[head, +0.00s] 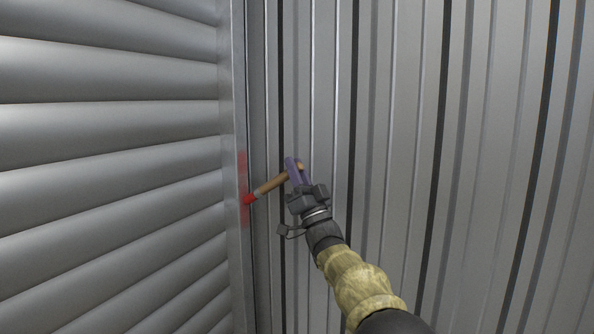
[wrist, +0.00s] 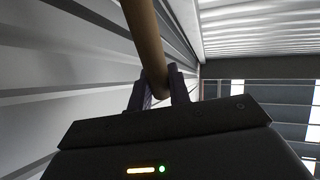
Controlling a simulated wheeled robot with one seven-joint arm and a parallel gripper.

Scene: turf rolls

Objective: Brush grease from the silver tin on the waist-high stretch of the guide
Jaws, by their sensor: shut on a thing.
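My gripper (head: 295,170), with purple fingers, is shut on the wooden handle of a brush (head: 271,185). The brush points left and slightly down, and its red end lies at the guide (head: 236,90), the upright metal strip beside the shutter. The end looks to touch the guide or be very close to it; I cannot tell which. A faint red smear (head: 242,165) runs above and below the brush end on the guide. In the wrist view the handle (wrist: 146,40) rises from between the fingers (wrist: 158,90); the brush end is out of that view. The silver tin is not in view.
A grey slatted roller shutter (head: 110,160) fills the left side. A ribbed metal wall (head: 420,130) fills the right, close behind my arm. The wrist view shows a pale ribbed roof (wrist: 260,30) and a wall with bright windows (wrist: 275,95).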

